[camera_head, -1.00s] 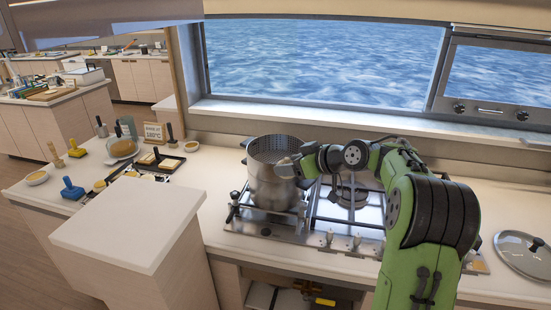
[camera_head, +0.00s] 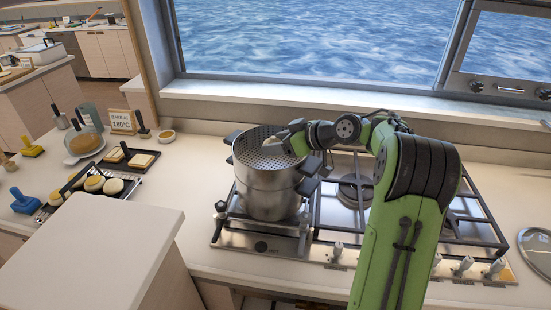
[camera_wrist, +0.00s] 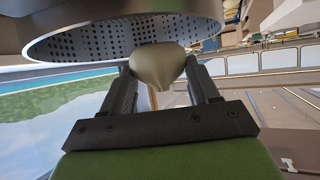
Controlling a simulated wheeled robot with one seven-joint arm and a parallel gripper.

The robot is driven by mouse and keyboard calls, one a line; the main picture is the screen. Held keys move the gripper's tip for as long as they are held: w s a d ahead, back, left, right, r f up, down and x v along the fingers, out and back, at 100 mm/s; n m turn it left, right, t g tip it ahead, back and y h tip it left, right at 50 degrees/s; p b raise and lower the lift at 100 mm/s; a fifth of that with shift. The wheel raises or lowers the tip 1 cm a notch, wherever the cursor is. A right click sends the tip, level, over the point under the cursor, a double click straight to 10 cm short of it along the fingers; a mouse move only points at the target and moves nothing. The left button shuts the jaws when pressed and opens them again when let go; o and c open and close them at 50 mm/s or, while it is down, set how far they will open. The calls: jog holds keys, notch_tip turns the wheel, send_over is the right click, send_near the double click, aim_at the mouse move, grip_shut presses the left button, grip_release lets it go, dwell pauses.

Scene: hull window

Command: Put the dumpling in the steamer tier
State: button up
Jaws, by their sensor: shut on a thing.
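The steamer tier (camera_head: 252,146) is a metal basket with a perforated inside, on top of a steel pot with dark handles on the stove. In the wrist view its perforated inside and rim (camera_wrist: 85,45) fill the upper part. The pale, rounded dumpling (camera_wrist: 158,66) is held between the two dark fingers of my gripper (camera_wrist: 160,72), close to the tier's rim. In the head view my gripper (camera_head: 291,139) is at the right side of the tier's opening. The dumpling is too small and partly covered there to make out clearly.
Stove grates (camera_head: 352,190) lie right of the pot, with knobs along the front. A pale raised block (camera_head: 95,250) stands at front left. Trays with bread and round items (camera_head: 100,184), a bowl and a sign stand on the left counter. A window is behind.

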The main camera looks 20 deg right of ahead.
jog(key=f, duration=0.4)
jog(key=shift+w+f, duration=0.2)
jog(key=shift+w, duration=0.05)
jog(key=shift+s, duration=0.1)
